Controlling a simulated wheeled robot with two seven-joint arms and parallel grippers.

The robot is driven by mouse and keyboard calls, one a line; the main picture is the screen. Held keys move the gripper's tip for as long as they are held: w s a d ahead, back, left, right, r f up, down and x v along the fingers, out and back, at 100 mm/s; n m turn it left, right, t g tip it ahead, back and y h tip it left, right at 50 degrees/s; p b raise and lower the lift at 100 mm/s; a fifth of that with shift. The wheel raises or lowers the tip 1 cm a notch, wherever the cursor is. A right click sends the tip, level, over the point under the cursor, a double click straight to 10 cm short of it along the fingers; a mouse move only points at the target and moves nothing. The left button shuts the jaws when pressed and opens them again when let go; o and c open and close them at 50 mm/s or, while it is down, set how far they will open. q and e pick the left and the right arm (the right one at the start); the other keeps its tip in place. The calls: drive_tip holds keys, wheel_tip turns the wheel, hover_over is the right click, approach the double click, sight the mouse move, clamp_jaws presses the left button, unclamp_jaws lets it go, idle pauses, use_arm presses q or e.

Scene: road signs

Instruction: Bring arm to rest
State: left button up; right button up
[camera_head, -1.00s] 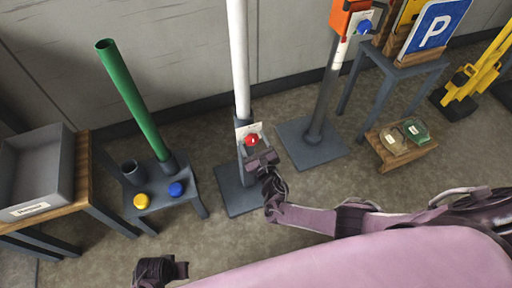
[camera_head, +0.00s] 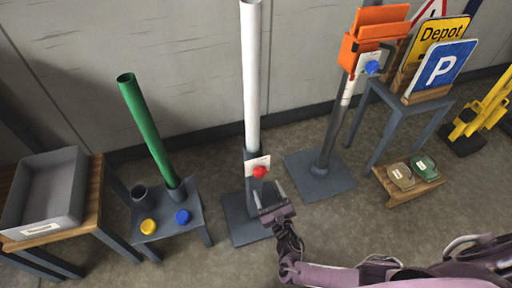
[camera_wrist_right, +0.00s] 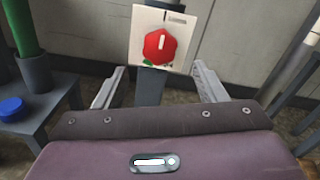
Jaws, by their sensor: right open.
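My right gripper (camera_head: 270,199) is open and empty in the head view, just below and in front of the red knob (camera_head: 260,171) on the white post's plate. In the right wrist view its two fingers (camera_wrist_right: 158,88) stand wide apart, with the red knob (camera_wrist_right: 159,47) and its white plate (camera_wrist_right: 180,20) beyond and above them. Nothing lies between the fingers. My right arm (camera_head: 330,273) comes in from the lower right. My left gripper is not in the head view now.
A white post (camera_head: 251,80) stands on a dark base. A green tube (camera_head: 146,125) rises from a small stand with yellow and blue knobs at left. A grey bin (camera_head: 50,190) sits on a table. An orange box (camera_head: 372,45) tops another post; signs (camera_head: 440,68) stand right.

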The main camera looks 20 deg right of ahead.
drive_tip(key=s+f+m+g+h, duration=0.2)
drive_tip(key=s+f+m+g, duration=1.2)
drive_tip(key=m, duration=1.2)
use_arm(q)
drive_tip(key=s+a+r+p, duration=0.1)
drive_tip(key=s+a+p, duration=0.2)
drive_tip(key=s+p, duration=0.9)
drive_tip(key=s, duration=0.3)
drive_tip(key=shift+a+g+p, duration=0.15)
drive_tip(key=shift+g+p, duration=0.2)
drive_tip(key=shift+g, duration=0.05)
use_arm(e)
drive_tip(key=s+d+f+m+g, duration=0.1)
drive_tip(key=s+m, duration=0.4)
drive_tip(key=s, duration=0.8)
drive_tip(key=s+d+f+m+g+y, duration=0.1)
drive_tip(key=s+d+m, duration=0.3)
drive_tip(key=s, duration=0.9)
drive_tip(key=shift+s+m+g, duration=0.25)
drive_tip(key=shift+m+g, duration=0.25)
drive_tip(key=shift+m, duration=0.6)
drive_tip(key=shift+o, duration=0.3)
drive_tip(key=shift+d, duration=0.15)
